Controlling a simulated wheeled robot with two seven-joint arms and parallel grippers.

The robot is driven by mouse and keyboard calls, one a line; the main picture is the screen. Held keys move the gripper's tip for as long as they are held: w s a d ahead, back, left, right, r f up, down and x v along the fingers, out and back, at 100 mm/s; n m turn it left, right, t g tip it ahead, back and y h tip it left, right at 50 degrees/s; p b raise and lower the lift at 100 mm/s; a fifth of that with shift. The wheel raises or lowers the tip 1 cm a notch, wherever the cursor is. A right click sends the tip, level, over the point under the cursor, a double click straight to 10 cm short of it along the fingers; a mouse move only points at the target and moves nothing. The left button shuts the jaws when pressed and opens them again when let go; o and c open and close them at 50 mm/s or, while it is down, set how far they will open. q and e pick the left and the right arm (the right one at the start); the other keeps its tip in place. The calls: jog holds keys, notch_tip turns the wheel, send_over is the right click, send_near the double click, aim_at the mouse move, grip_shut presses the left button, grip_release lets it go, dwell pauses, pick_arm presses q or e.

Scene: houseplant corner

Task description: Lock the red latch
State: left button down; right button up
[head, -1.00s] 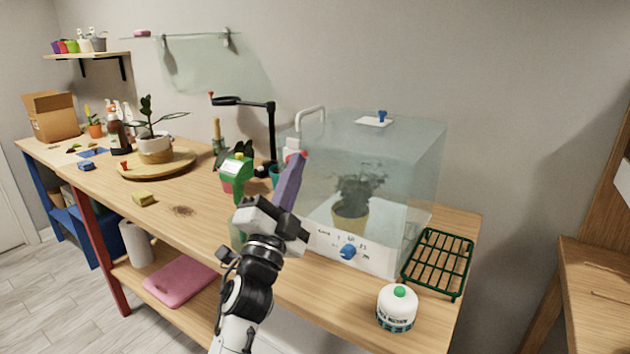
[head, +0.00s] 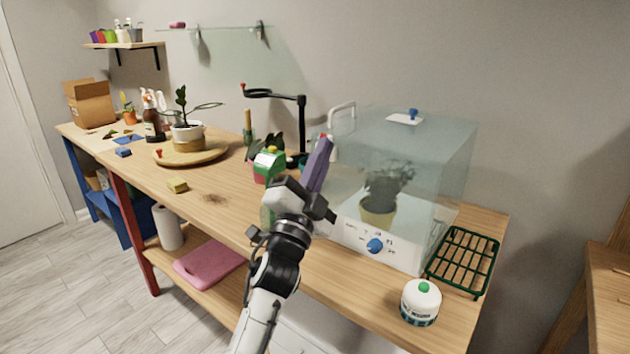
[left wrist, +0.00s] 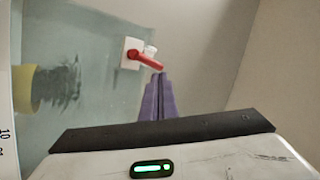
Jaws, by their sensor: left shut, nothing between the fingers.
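The red latch (left wrist: 143,60) shows in the left wrist view as a red lever on a white mount on the clear case (head: 445,150). Its free end points down and right, close to my fingertips; I cannot tell whether they touch. In the head view the latch is mostly hidden behind my left gripper (head: 321,150). That gripper's purple fingers are shut and empty, and in the left wrist view (left wrist: 159,85) they point up just below the lever. A potted plant (head: 380,195) stands inside the case. My right gripper is not in view.
A white handle (head: 341,112) and a blue knob (head: 375,246) are on the case. A green-and-white bottle (head: 268,165) stands left of my gripper. A dark green rack (head: 462,260) and white jar (head: 421,302) sit at the right. The tabletop's middle left is mostly clear.

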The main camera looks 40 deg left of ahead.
pick_arm(q)
jog(key=s+d, duration=0.3)
jog(key=s, duration=0.9)
jog(key=shift+s+d+b, duration=0.2)
jog(key=shift+s+b, duration=0.05)
jog(key=shift+b, duration=0.2)
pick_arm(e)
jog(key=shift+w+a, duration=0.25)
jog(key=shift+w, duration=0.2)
